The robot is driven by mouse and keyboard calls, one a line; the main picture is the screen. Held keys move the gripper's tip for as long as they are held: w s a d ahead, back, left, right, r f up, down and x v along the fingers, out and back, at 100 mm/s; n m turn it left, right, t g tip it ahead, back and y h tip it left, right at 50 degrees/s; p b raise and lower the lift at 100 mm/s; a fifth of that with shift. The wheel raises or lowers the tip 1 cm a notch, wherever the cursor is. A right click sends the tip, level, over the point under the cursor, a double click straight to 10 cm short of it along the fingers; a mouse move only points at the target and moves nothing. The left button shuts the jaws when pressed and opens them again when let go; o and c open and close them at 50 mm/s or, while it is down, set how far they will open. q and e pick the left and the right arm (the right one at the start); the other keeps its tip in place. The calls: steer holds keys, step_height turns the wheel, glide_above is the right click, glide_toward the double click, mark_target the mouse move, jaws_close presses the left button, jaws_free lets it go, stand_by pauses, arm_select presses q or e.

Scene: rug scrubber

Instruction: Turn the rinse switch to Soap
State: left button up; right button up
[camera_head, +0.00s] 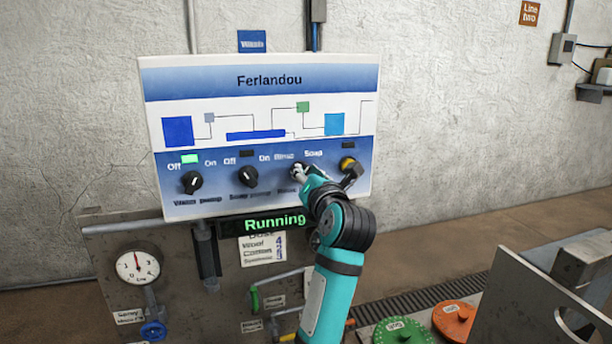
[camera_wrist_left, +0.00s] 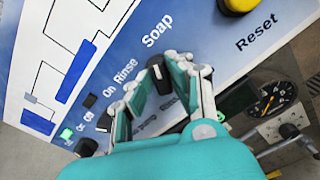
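The rinse switch is a dark knob on the blue strip of the white control panel (camera_head: 260,110), below the labels Rinse and Soap. In the head view my left gripper (camera_head: 299,172) covers most of it. In the left wrist view the dark knob (camera_wrist_left: 160,79) shows between the two fingers of my left gripper (camera_wrist_left: 152,80). The fingers are apart, one on each side of the knob. Whether they touch it is unclear. The knob's exact pointing direction is hidden. My right gripper is in neither view.
Two black pump knobs (camera_head: 192,182) (camera_head: 248,177) sit left of the rinse switch, and a yellow Reset button (camera_head: 347,163) sits right. A green "Running" display (camera_head: 275,222) is below. A gauge (camera_head: 137,267) and pipes are lower left; green and orange discs (camera_head: 454,318) lie lower right.

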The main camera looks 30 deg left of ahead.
arm_select(q)
steer(key=o, duration=0.4)
steer(key=v, duration=0.7)
steer(key=shift+s+d, duration=0.15)
steer(key=shift+d, duration=0.1)
